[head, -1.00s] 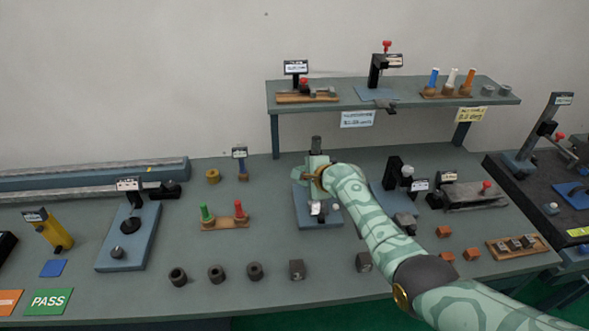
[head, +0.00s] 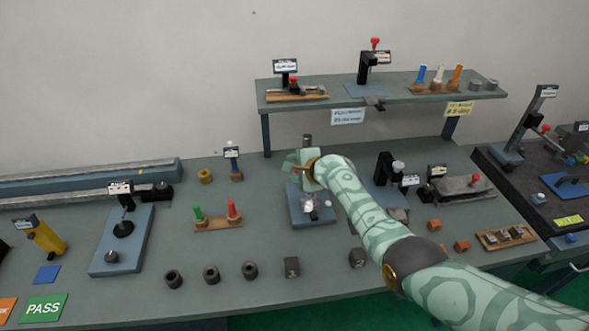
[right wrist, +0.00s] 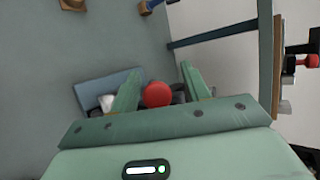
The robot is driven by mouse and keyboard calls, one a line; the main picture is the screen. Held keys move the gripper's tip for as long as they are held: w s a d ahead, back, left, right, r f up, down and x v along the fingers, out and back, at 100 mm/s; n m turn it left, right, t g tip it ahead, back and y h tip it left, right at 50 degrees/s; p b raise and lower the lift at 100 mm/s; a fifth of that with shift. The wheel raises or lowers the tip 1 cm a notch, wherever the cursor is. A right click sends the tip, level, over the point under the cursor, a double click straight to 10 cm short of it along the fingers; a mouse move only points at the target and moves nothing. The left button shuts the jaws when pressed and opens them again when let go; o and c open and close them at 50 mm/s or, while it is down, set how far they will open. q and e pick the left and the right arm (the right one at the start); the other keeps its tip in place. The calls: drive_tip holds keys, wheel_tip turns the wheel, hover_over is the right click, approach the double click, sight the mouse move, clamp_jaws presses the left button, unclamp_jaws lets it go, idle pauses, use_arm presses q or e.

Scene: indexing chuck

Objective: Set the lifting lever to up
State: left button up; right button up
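My right gripper (head: 297,171) is at the fixture with the blue base plate (head: 297,214) in the middle of the bench. The gripper and wrist hide much of this fixture. In the right wrist view, a red ball knob (right wrist: 157,94) sits between the two green fingers of my right gripper (right wrist: 160,75). The fingers are apart, with a gap visible beside the knob. I take the knob for the lifting lever's end; the lever's shaft and its up or down position are hidden. My left gripper is not in view.
A raised shelf (head: 385,97) with small fixtures stands behind the fixture. Another blue-based device (head: 122,240) and a wooden holder with green and red pegs (head: 218,224) are to the left. Several dark cylinders and blocks line the front. My right forearm covers the bench's right-centre.

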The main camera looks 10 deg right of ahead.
drive_tip(key=p+v, duration=0.8)
drive_tip(key=v, duration=0.8)
drive_tip(key=shift+s+d, duration=0.1)
